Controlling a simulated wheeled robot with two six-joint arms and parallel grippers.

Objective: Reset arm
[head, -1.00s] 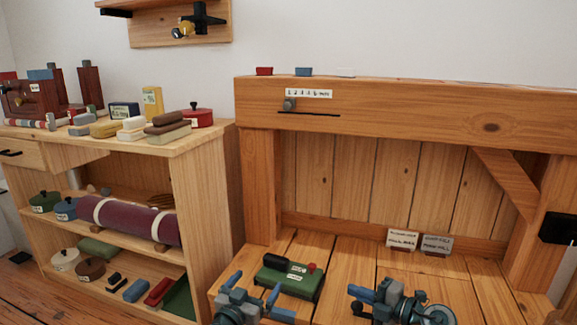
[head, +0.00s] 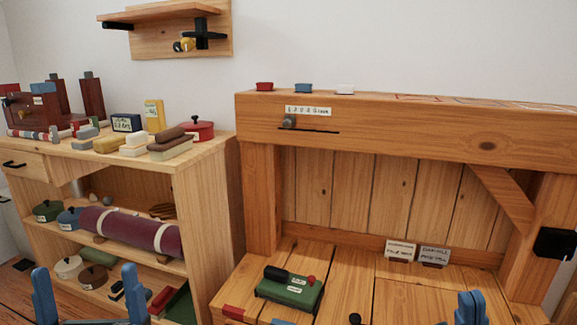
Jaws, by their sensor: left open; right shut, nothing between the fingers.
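My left gripper (head: 89,296) is at the bottom left of the head view, in front of the low shelves. Its two blue fingers point up and stand wide apart, with nothing between them. My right gripper (head: 471,308) is at the bottom right, over the front of the wooden bench. Its blue fingers are together and hold nothing. The lower parts of both arms are cut off by the bottom edge of the picture.
A green box (head: 290,288) with a black and a red part sits on the bench between my grippers. Two small signs (head: 400,250) stand at the back. A thick beam (head: 400,125) and a diagonal brace (head: 502,198) stand above. Shelves (head: 205,215) at left hold pots and a purple roll (head: 130,232).

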